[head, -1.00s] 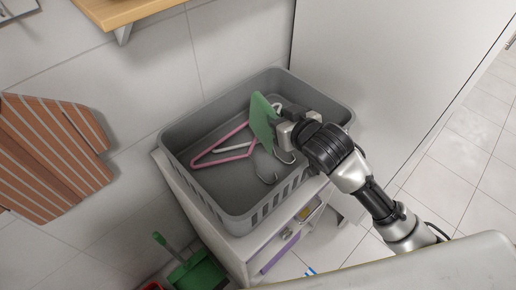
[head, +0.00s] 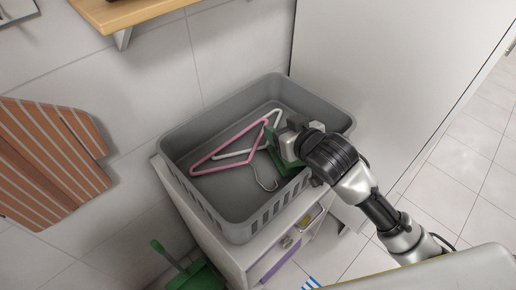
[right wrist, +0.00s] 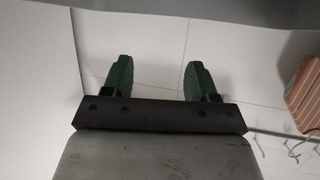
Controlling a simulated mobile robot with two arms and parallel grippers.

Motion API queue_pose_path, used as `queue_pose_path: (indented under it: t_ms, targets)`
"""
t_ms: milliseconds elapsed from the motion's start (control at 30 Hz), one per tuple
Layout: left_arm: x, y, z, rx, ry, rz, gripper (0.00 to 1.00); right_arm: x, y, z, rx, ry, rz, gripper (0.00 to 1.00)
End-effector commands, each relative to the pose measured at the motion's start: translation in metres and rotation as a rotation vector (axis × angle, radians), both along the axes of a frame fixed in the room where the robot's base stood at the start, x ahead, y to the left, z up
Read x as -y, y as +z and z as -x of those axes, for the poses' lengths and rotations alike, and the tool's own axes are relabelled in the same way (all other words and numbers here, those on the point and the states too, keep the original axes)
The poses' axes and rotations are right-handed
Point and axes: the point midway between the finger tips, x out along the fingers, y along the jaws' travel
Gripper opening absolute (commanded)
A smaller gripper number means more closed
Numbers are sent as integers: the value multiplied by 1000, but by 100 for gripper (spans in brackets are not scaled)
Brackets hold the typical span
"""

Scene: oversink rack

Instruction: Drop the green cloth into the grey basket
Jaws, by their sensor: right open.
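The grey basket (head: 212,198) stands on a white shelf unit against the tiled wall. My right gripper (head: 283,160) is over the right part of the basket. Its green fingers stand apart with nothing between them, as the right wrist view (right wrist: 158,78) shows. I cannot make out the green cloth now; the dark green at the gripper looks like its fingers, and the gripper hides part of the basket floor. My left gripper is not in view.
A pink hanger (head: 203,167) and white hangers lie in the basket. A striped orange-brown board or mat (head: 50,165) is at the left. A wooden shelf (head: 125,12) is above. A green dustpan (head: 197,277) is below.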

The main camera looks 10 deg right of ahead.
Motion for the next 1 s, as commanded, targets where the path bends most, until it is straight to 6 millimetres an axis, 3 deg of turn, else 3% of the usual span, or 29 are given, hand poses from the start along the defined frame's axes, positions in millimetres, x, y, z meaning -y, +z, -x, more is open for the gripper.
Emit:
queue_pose_path:
  t_ms: [367, 500, 1000]
  targets:
    - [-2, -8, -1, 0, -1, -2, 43, 22, 27, 65, 1, 2, 1, 58]
    - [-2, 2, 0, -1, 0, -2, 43, 28, 36, 79, -1, 0, 0, 58]
    - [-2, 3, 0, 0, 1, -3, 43, 30, 38, 85, 2, 1, -1, 58]
